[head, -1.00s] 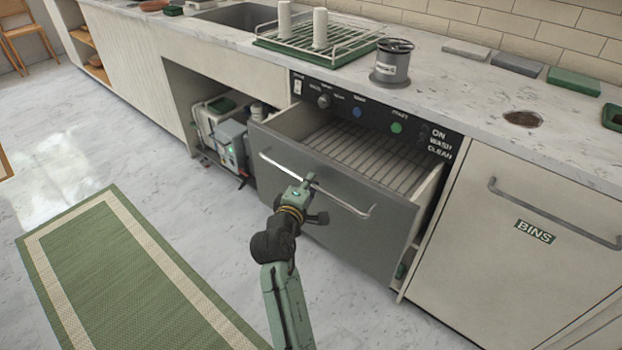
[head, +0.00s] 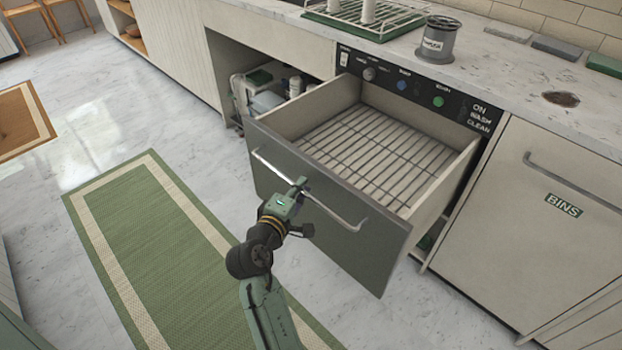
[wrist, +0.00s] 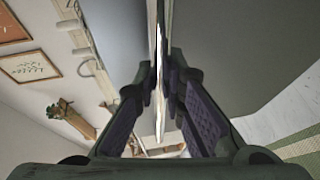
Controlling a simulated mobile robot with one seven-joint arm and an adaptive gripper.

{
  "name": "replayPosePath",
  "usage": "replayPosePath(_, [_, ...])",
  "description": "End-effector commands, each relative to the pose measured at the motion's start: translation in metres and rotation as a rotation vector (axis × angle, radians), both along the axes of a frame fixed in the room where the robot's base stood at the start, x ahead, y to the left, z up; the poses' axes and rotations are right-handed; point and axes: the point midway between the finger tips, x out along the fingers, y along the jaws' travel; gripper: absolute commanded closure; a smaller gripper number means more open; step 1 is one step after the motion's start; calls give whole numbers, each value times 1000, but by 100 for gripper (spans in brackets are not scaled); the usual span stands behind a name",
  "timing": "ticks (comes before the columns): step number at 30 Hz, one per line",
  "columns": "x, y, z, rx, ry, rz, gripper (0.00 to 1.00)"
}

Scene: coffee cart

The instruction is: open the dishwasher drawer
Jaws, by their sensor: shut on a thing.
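The dishwasher drawer (head: 375,238) is pulled well out from under the counter. Its wire rack floor (head: 370,150) shows and looks empty. My gripper (head: 300,186) is at the middle of the drawer's long metal handle (head: 340,212), on the outer side of the grey front. In the wrist view my two fingers (wrist: 162,85) are closed around the bright bar of the handle (wrist: 160,60). The control panel (head: 420,92) with its knob and buttons is above the drawer.
A cabinet marked BINS (head: 540,215) with its own handle stands right of the drawer. An open bay (head: 275,75) with bottles and a box is to the left. A green mat (head: 185,245) lies on the floor near my arm.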

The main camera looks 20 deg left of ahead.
Motion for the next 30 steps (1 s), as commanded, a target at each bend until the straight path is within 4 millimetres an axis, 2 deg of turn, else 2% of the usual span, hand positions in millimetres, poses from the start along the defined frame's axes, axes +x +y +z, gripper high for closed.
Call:
replayPosePath(6, [-10, 3, 0, 2, 1, -1, 100])
replayPosePath(15, [-10, 3, 0, 2, 0, -1, 100])
replayPosePath(16, [-10, 3, 0, 2, 0, -1, 89])
replayPosePath(24, [-10, 3, 0, 1, 0, -1, 71])
replayPosePath(30, [-10, 3, 0, 1, 0, 0, 69])
